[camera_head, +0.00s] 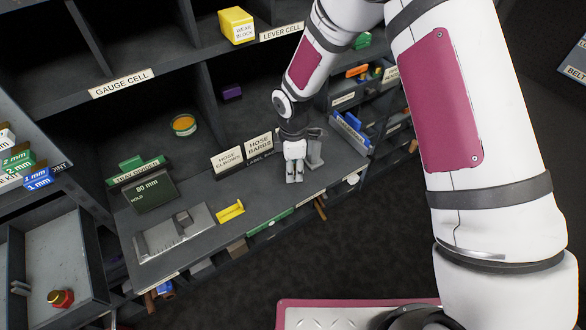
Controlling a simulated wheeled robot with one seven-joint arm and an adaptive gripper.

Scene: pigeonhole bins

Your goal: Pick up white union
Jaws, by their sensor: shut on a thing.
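My gripper (294,176) points down at the front part of the grey shelf board, just right of the "HOSE BARBS" label. Its fingers are shut on a small pale thing, which I take to be the white union. The fingers hide most of it, so its shape and whether it touches the board cannot be told. A grey upright piece (315,150) stands close to the right of my gripper.
Labels "HOSE ELBOWS" (227,159) and "HOSE BARBS" (259,146) stand left of my gripper. A yellow piece (230,211), a grey plate (172,233) and a dark "80 mm" block (152,193) lie further left. An orange-topped round thing (184,124) sits behind. Dividers rise behind.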

